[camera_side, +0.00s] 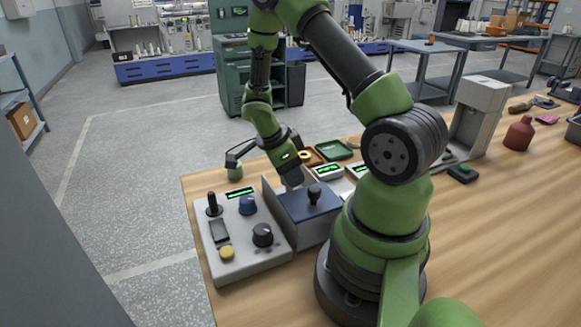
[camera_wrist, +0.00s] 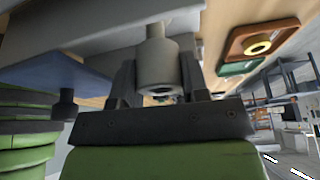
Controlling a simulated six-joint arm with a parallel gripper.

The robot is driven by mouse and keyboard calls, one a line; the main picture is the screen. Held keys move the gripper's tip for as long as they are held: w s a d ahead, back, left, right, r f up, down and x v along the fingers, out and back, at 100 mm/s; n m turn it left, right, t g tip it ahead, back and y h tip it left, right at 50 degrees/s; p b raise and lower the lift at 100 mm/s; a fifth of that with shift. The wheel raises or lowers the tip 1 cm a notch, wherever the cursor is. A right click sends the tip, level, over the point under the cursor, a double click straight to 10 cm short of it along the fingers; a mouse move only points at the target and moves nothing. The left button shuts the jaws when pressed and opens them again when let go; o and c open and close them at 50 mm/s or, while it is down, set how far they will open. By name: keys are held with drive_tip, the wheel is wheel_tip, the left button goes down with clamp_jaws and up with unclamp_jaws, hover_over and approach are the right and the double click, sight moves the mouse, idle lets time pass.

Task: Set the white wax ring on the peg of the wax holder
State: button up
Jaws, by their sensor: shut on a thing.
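My gripper (camera_wrist: 158,88) is shut on a pale grey cylinder (camera_wrist: 157,66), with one dark finger on each side. The cylinder has a dark hole in its near end and a narrower stem (camera_wrist: 155,31) at its far end, against a grey surface. I cannot tell whether it is the white wax ring or whether the stem is the holder's peg. In the side view my gripper (camera_side: 293,181) is low over the back of a grey box with a blue top (camera_side: 308,206). What it grips is hidden there.
A black knob (camera_side: 313,193) stands on the blue top. A grey control panel (camera_side: 240,262) with knobs is to the left. Behind are a green tray (camera_side: 350,153) and a brown tray (camera_wrist: 238,50) with a yellow ring (camera_wrist: 257,47).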

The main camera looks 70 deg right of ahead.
drive_tip(key=shift+f, duration=1.7)
drive_tip(key=o, duration=1)
drive_tip(key=shift+r, duration=0.1)
